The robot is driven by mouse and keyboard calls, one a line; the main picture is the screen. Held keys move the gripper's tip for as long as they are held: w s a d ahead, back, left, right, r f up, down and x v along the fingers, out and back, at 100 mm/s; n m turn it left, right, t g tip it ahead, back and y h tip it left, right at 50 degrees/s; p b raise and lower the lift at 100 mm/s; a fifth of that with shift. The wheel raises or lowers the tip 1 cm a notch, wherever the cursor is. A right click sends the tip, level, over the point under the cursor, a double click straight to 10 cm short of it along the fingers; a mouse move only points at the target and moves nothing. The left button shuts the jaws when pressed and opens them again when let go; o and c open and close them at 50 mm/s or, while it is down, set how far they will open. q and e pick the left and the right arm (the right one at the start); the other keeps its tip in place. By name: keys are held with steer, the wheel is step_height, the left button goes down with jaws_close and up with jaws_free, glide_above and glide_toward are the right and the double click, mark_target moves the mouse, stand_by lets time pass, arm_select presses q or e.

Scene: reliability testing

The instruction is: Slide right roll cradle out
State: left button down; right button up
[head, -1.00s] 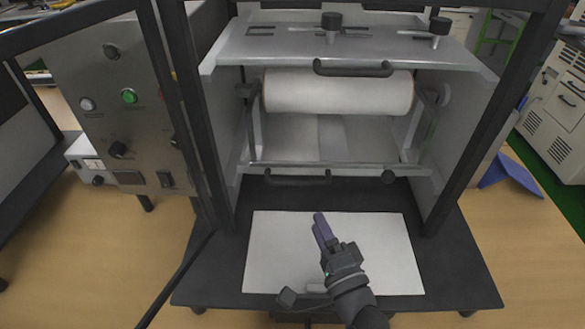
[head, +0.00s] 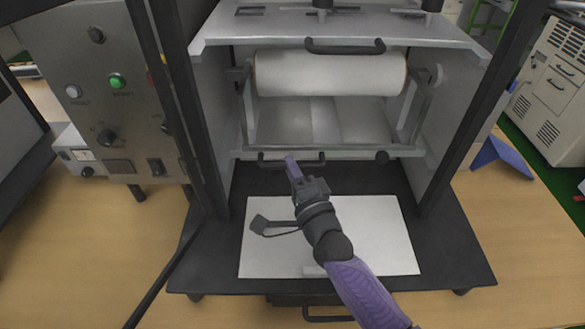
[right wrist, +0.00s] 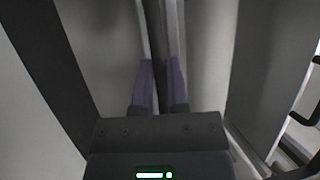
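One roll cradle (head: 345,153) shows in the head view, a grey metal frame inside the open machine. A white roll (head: 330,75) lies across it at the back. My left gripper is out of view.
A shelf with another black handle (head: 345,47) and knobs is above the roll. Dark posts (head: 180,110) flank the opening. A white sheet (head: 385,240) lies on the black front table (head: 455,265). A control panel (head: 95,90) stands left.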

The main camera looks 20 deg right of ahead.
jaws_close()
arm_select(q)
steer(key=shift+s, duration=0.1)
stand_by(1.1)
